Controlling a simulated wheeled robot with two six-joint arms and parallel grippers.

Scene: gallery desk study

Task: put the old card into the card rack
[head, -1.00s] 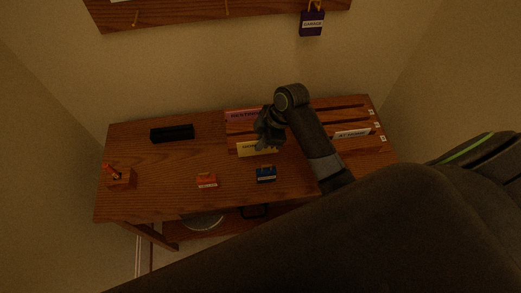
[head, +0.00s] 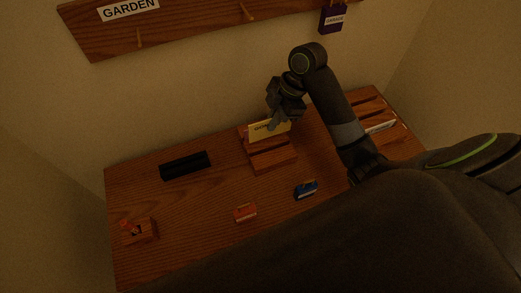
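My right gripper (head: 281,119) comes down from the upper right, its fingers at the top of a yellow card (head: 262,131) with dark lettering. It appears shut on the card. The card is upright, slightly tilted, over the back of a wooden slotted card rack (head: 272,164); I cannot tell whether its lower edge touches the rack. The front slots of this rack look empty. A second slotted rack part (head: 370,105) at the right is partly hidden by my arm and holds a white card (head: 381,127). My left gripper is not in view.
A black tray-like block (head: 185,165) lies at the left. A small wooden block with an orange piece (head: 138,231) stands at the front left. An orange tag (head: 245,212) and a blue tag (head: 306,189) lie in front. A wall peg rail (head: 190,24) holds a purple tag (head: 332,19).

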